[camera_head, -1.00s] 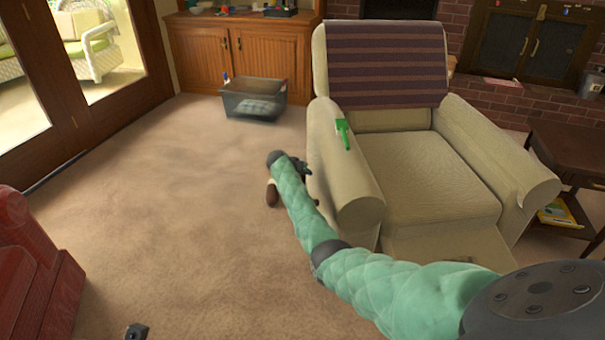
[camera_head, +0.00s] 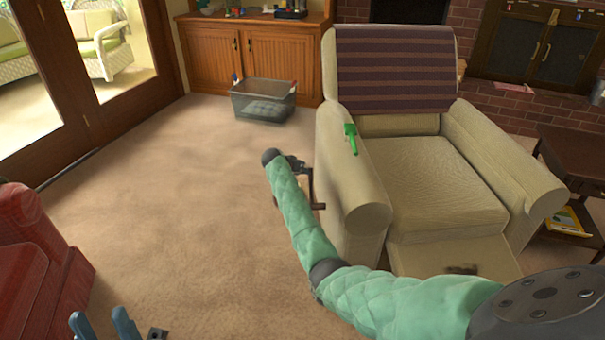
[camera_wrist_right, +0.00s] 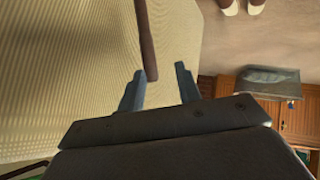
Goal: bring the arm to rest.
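My right arm (camera_head: 300,220), in a green padded sleeve, reaches out to the left side of the beige armchair (camera_head: 445,185). Its gripper, mostly hidden behind the wrist in the head view, shows in the right wrist view (camera_wrist_right: 160,70) with fingers apart. A brown rod (camera_wrist_right: 146,35) ends between the fingertips there, with gaps on both sides; I cannot tell its depth. My left gripper (camera_head: 103,325) shows at the bottom left of the head view as two blue fingers, apart, with nothing seen between them.
A green object (camera_head: 351,138) lies on the armchair's left armrest. A grey bin (camera_head: 263,102) stands by the wooden cabinet (camera_head: 250,58). A red seat (camera_head: 35,260) is at the left and a dark side table (camera_head: 572,155) at the right. The carpet between is clear.

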